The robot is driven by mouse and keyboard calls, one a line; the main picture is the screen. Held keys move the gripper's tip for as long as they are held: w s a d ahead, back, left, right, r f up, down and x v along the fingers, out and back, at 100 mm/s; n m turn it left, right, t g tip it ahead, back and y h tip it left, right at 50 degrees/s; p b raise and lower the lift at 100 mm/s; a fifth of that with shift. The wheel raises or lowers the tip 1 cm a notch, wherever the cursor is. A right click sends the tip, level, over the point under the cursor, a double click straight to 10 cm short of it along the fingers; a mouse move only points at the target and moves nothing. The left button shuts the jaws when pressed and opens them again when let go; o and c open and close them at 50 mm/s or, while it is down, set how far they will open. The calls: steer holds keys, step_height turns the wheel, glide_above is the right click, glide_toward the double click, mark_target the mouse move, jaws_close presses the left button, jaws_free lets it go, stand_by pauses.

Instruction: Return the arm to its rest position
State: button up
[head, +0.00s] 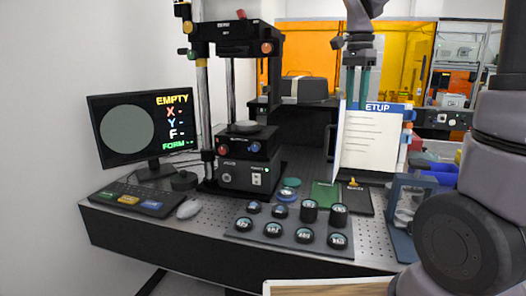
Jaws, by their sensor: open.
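My gripper (357,94) hangs at the upper middle of the head view, pointing down. Its two teal fingers are apart, with nothing visible between them. The finger ends are close to the top of the white setup sheet (371,140) in the picture; I cannot tell the depth between them. My grey arm fills the right side and leaves the frame at the top. The interferometer (243,178) stands left of my gripper. Its round stage (248,129) looks bare. The monitor (142,125) reads EMPTY, with dashes beside X, Y, F and FORM.
A dark tray (289,246) holds several round optics at the bench front. A green mat (325,194) and a blue-framed stand (403,205) lie nearer my arm.

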steer(key=s+r+n+t+y, duration=0.2)
steer(key=s+n+t, duration=0.5)
steer(key=s, duration=0.7)
steer(key=shift+s+d+n, duration=0.15)
steer(key=shift+s+n, duration=0.15)
steer(key=shift+n, duration=0.7)
steer(key=shift+r, duration=0.1)
